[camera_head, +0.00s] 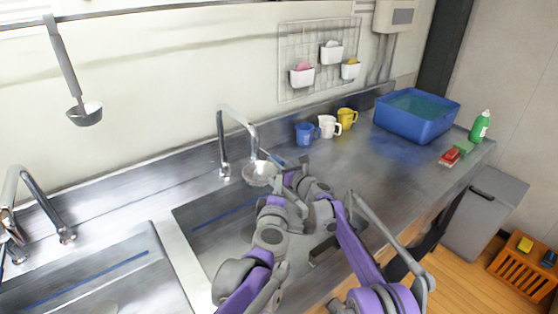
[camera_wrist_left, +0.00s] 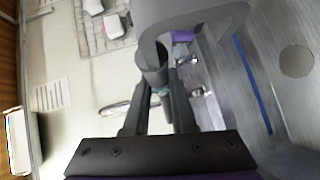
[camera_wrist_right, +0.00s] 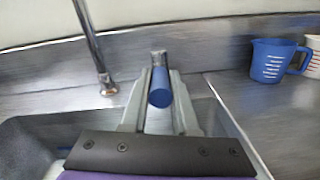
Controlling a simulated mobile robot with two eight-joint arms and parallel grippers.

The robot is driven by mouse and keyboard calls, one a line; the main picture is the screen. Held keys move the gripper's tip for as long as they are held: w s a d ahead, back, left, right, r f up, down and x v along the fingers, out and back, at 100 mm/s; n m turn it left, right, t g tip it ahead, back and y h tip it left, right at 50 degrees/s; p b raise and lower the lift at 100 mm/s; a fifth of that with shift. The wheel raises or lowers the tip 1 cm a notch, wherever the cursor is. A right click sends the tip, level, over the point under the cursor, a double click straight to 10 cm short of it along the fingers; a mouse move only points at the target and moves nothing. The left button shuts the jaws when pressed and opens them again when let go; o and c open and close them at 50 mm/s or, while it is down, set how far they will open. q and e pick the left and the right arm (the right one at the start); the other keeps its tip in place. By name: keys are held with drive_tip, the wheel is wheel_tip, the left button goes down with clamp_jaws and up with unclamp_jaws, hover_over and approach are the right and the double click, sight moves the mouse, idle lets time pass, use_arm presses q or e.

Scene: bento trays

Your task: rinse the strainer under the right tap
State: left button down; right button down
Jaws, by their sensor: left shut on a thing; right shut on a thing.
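The strainer (camera_head: 258,176) has a round metal bowl and a blue handle. Its bowl is just below the spout of the right tap (camera_head: 237,113), over the right sink (camera_head: 205,225). I see no clear water stream. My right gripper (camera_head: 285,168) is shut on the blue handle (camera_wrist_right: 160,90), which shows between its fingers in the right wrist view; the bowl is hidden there. My left gripper (camera_head: 280,200) is lower, close against my right arm.
The left tap (camera_head: 30,185) and left sink (camera_head: 150,260) are at the left. Blue (camera_head: 304,134), white (camera_head: 328,127) and yellow (camera_head: 347,117) cups stand along the wall. A blue tub (camera_head: 405,128) stands farther right. The counter in front of the cups is clear.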

sight(303, 207)
drive_tip(key=c, duration=0.7)
unclamp_jaws()
drive_tip(key=shift+a, duration=0.1)
drive_tip(key=shift+s, duration=0.15)
drive_tip(key=v, duration=1.2)
use_arm(q)
drive_tip(key=shift+s, duration=0.1)
drive_tip(key=shift+s+d, duration=0.8)
drive_tip(key=shift+d, duration=0.25)
drive_tip(key=shift+s+d, duration=0.85)
drive_tip(key=shift+d, duration=0.2)
drive_tip(key=shift+s+d, duration=0.8)
drive_tip(key=shift+d, duration=0.25)
use_arm(e)
drive_tip(key=shift+f, duration=0.25)
